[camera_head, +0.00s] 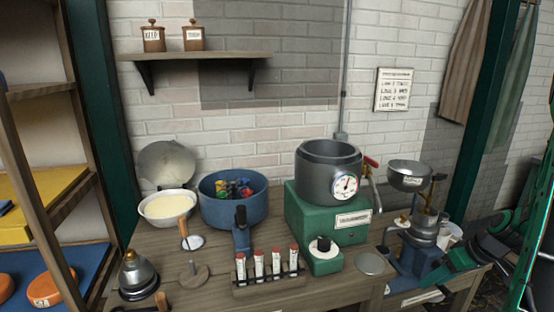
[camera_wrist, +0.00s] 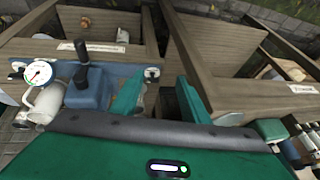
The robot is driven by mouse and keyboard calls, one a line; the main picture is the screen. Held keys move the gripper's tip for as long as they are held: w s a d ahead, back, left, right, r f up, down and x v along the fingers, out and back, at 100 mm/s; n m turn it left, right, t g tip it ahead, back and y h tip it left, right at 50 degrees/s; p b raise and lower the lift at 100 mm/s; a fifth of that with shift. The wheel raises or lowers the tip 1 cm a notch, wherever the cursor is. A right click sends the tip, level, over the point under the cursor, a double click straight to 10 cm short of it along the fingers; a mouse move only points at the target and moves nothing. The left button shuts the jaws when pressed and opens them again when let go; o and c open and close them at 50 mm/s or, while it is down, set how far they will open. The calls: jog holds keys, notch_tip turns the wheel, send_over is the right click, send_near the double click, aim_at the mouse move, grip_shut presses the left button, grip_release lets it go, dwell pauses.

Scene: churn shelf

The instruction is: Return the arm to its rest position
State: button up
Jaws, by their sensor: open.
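My gripper (camera_wrist: 160,97) is open and empty in the wrist view, its two green fingers apart with a gap over wooden framing. In the camera_head view, my arm shows at the right edge, dark and green, beside the bench's right end. My gripper's end (camera_head: 436,270) there is close to the blue grinder-like device (camera_head: 424,262); I cannot tell whether they touch. A blue device with a black lever (camera_wrist: 88,88) and a white-faced gauge (camera_wrist: 38,72) lie left of the fingers in the wrist view.
The wooden bench (camera_head: 205,290) holds a green machine with a grey pot (camera_head: 327,170), a blue tub (camera_head: 233,208), a cream bowl (camera_head: 167,206), a rack of vials (camera_head: 268,282) and a bell (camera_head: 137,274). A green post (camera_head: 482,120) rises behind the bench's right end. A shelf unit (camera_head: 45,150) stands left.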

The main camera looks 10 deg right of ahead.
jog(key=s+a+r+m+g+h, duration=0.1)
jog(key=s+a+r+m+g, duration=0.1)
jog(key=s+a+r, duration=0.4)
jog(key=s+a+r+m+g+h, duration=0.1)
jog(key=s+a+r+m, duration=0.4)
jog(key=s, duration=0.9)
notch_tip(320, 180, up, 3)
jog(key=shift+a+r+g, duration=0.15)
jog(key=shift+a+g, duration=0.55)
jog(key=shift+a, duration=0.55)
jog(key=shift+d, duration=0.1)
